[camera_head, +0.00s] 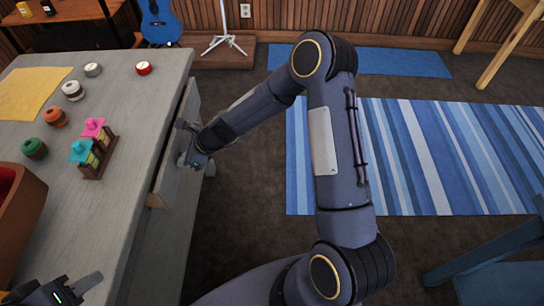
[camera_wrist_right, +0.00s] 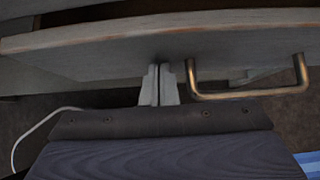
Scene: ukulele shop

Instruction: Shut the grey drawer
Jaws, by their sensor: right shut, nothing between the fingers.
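The grey drawer (camera_head: 172,186) is in the right side of the grey counter and stands partly open, with a gap behind its front board. In the right wrist view its front (camera_wrist_right: 100,55) spans the picture, with a dark opening above it and a brass handle (camera_wrist_right: 250,94) at the right. My right gripper (camera_head: 185,160) is shut and empty at the drawer's outer face. Its fingertips (camera_wrist_right: 158,70) are beside the handle, at or very close to the board; contact is not certain. My left gripper (camera_head: 88,284) is at the bottom left over the counter, partly cut off.
The counter (camera_head: 120,210) carries several small round tins, a wooden rack (camera_head: 97,160) with coloured pieces, a yellow cloth (camera_head: 30,95) and a brown case (camera_head: 20,215). A blue chair (camera_head: 490,265) stands at the lower right. Carpet and a striped rug (camera_head: 430,150) lie clear.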

